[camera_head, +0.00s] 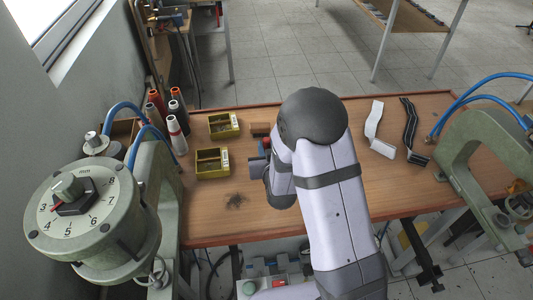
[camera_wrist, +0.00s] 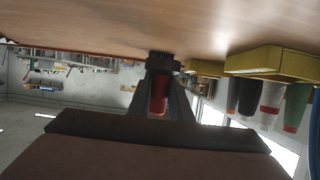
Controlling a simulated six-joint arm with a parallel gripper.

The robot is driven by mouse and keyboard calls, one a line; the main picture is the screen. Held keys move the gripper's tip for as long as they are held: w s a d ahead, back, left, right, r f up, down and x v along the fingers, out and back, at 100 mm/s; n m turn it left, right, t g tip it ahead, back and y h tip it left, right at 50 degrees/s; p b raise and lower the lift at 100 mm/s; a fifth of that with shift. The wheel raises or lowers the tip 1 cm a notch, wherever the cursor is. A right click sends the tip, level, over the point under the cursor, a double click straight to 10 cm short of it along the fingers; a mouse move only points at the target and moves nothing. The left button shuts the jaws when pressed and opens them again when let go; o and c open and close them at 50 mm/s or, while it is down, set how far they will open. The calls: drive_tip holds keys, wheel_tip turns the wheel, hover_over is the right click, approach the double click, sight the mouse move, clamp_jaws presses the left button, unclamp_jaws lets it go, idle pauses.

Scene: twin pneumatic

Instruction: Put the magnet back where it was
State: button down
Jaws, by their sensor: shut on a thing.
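The magnet shows in the wrist view as a red body (camera_wrist: 159,98) with a dark round end, between the two dark fingers of my gripper (camera_wrist: 164,100). My gripper is shut on it. The dark end is close to the wooden tabletop; I cannot tell whether it touches. In the head view a small red part of the magnet (camera_head: 266,143) shows at my gripper (camera_head: 262,155), left of my arm, over the middle of the table. My arm hides much of the gripper there.
Two yellow bins (camera_head: 212,163) (camera_head: 223,125) stand left of my gripper. A small brown block (camera_head: 260,128) lies behind it. A dark patch (camera_head: 236,201) lies near the front. Large green machines (camera_head: 95,215) (camera_head: 490,160) flank the wooden table (camera_head: 330,108).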

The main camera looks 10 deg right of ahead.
drive_tip(key=shift+f, duration=1.55)
drive_tip(key=shift+f, duration=0.15)
drive_tip(key=c, duration=1.6)
unclamp_jaws()
